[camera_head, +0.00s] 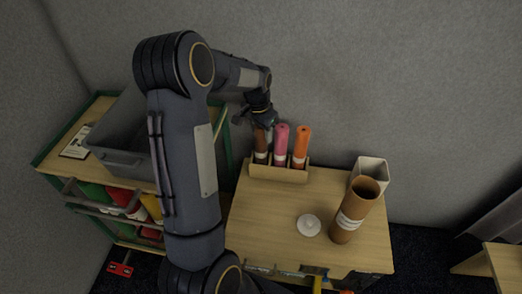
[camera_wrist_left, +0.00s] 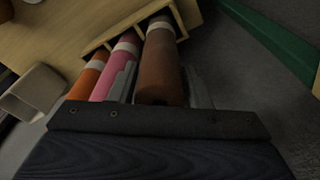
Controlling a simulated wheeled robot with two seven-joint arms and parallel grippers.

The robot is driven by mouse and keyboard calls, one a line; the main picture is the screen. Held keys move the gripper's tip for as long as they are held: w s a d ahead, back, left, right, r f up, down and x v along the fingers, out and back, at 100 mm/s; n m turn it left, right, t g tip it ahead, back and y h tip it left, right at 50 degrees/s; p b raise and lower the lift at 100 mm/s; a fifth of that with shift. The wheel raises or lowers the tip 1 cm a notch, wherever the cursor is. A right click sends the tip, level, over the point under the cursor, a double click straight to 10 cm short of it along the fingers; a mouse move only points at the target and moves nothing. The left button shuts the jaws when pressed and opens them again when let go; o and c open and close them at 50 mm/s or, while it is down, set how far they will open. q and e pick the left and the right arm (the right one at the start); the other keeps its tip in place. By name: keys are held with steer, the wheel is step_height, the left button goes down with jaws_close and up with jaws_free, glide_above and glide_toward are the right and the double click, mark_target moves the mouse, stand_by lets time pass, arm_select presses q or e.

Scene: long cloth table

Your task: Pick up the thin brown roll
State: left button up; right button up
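The thin brown roll (camera_head: 261,146) stands in the left slot of a wooden holder (camera_head: 278,174), beside a pink roll and an orange roll. My left gripper (camera_head: 262,122) is at its top from above. In the left wrist view the brown roll (camera_wrist_left: 160,65) lies between the two fingers (camera_wrist_left: 163,88), one on each side and very close. Whether they press on it I cannot tell. The roll's lower end is hidden in the holder. My right gripper is not in view.
The pink roll (camera_head: 281,142) is close beside the left finger, with the orange roll (camera_head: 302,144) beyond. A wide brown tube (camera_head: 354,212), a white square container (camera_head: 371,168) and a white lid (camera_head: 309,225) are to the right. A grey bin (camera_head: 122,160) stands left.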

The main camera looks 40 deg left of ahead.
arm_select(q)
jaws_close()
